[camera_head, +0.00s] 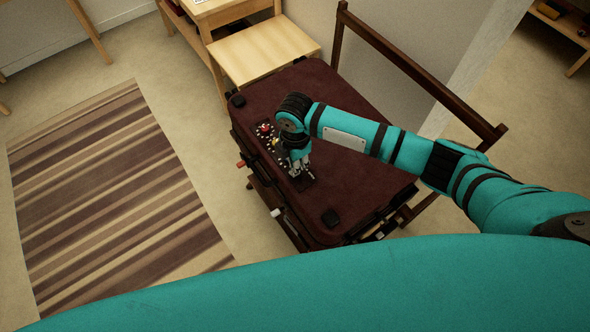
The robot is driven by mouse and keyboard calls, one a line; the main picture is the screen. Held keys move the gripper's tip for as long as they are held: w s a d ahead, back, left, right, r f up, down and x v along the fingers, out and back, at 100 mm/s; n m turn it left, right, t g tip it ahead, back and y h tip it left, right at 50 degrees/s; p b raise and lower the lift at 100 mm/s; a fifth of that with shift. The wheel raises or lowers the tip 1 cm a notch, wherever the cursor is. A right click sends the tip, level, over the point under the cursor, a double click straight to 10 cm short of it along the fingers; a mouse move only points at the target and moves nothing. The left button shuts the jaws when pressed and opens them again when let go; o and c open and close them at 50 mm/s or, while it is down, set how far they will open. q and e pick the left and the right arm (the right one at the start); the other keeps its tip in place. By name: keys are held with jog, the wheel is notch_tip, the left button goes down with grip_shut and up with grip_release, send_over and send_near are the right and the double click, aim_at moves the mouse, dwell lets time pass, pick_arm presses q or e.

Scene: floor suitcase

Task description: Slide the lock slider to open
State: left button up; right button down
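A dark red suitcase (370,190) lies flat at the centre, with black corner caps. A black lock panel (264,140) with a red knob, a small yellow part and several pale marks is on its top near the left edge. My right arm reaches in from the right over the suitcase. My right gripper (301,175) points down at the lower end of the lock panel. The lock slider cannot be made out there; the gripper and wrist cover part of the panel. Whether the fingers hold anything is too small to tell. My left gripper is not in view.
A dark wooden rail (415,70) runs behind the suitcase. A light wooden stool (262,50) stands at its far end. A striped rug (110,190) lies on the floor to the left. A shelf (562,25) is at the top right. Floor between rug and suitcase is clear.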

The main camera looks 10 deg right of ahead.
aim_at(303, 184)
jog(key=shift+f+b, duration=0.5)
jog(key=shift+f, duration=0.4)
dwell(0.8)
jog(key=shift+s, duration=0.15)
jog(key=shift+s+d+p, duration=0.35)
jog(key=shift+s+p, duration=0.4)
jog(key=shift+p, duration=0.1)
jog(key=shift+s+d+p, duration=0.3)
jog(key=shift+s+p, duration=0.45)
jog(key=shift+p, duration=0.1)
jog(key=shift+s+f, duration=0.15)
notch_tip(303, 184, up, 6)
jog(key=p, duration=0.7)
jog(key=shift+r, duration=0.2)
jog(key=shift+w, duration=0.2)
